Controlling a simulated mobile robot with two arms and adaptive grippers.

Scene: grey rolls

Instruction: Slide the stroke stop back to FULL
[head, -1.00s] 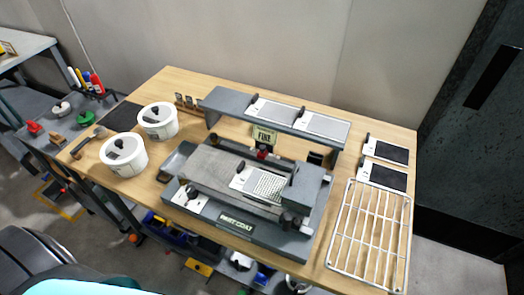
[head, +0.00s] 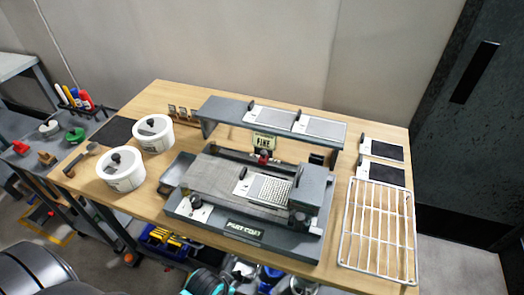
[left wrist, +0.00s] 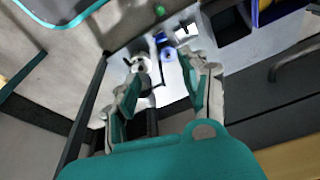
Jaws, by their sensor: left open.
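The grey coating machine (head: 245,215) stands on the wooden bench. A small red-topped part (head: 263,158) sits on the rail along its back, just under a small sign (head: 264,142) that seems to read FINE. This red part looks like the stroke stop, but no FULL marking is legible. A dark and teal part of mine shows low at the bottom edge of the head view, below the bench front. In the left wrist view my left gripper (left wrist: 165,75) is open, with nothing between its fingers. My right gripper is in neither view.
A raised grey shelf (head: 225,110) with two plates stands behind the machine. A wire rack (head: 378,230) lies at right, two white tubs (head: 121,169) at left. Bins and tools (head: 165,240) are under the bench. The bench's front edge lies between my left gripper and the machine.

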